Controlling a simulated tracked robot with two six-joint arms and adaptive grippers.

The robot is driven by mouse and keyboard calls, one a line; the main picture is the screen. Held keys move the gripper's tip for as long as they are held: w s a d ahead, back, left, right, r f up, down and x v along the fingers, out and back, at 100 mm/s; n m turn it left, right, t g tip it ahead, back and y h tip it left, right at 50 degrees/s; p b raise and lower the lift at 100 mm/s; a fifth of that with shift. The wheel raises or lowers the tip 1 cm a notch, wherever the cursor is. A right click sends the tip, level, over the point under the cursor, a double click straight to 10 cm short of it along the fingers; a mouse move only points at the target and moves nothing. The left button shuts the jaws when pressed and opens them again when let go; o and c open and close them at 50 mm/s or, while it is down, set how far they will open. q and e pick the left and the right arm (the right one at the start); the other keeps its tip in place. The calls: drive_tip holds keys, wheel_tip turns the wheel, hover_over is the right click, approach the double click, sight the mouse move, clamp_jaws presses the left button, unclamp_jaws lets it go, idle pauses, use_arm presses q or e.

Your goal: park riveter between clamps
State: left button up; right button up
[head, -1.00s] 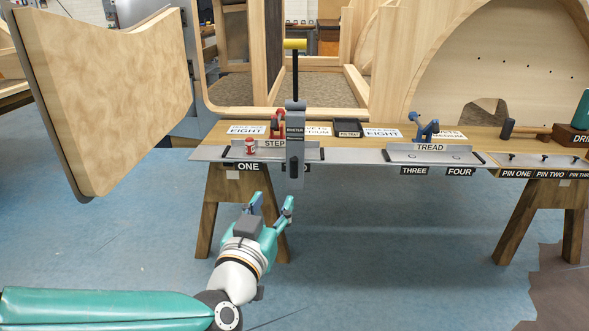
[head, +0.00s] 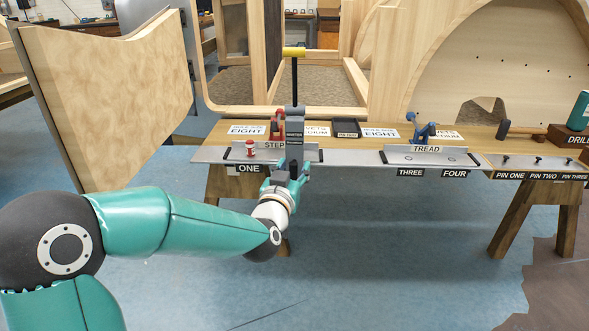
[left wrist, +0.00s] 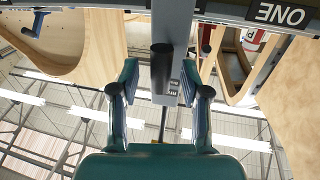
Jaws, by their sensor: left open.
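The riveter (head: 295,125) is a grey upright tool with a black rod and yellow top bar. It stands at the front of the STEP tray (head: 240,153). My left gripper (head: 287,177) is open at the riveter's lower body. In the left wrist view the riveter (left wrist: 172,30) shows between the spread fingers of the gripper (left wrist: 160,82); I cannot tell whether they touch it. A red clamp (head: 277,127) is behind the STEP tray, partly hidden by the riveter. A blue clamp (head: 424,128) is behind the TREAD tray (head: 430,159). My right gripper is not in view.
The metal front strip between the trays (head: 350,159) is clear. A large wooden panel (head: 110,90) stands at left.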

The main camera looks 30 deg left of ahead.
use_arm(q)
drive_tip(key=shift+w+a, duration=0.15)
drive_tip(key=shift+w, duration=0.2)
drive_tip(key=shift+c, duration=0.3)
drive_tip(key=c, duration=0.8)
clamp_jaws()
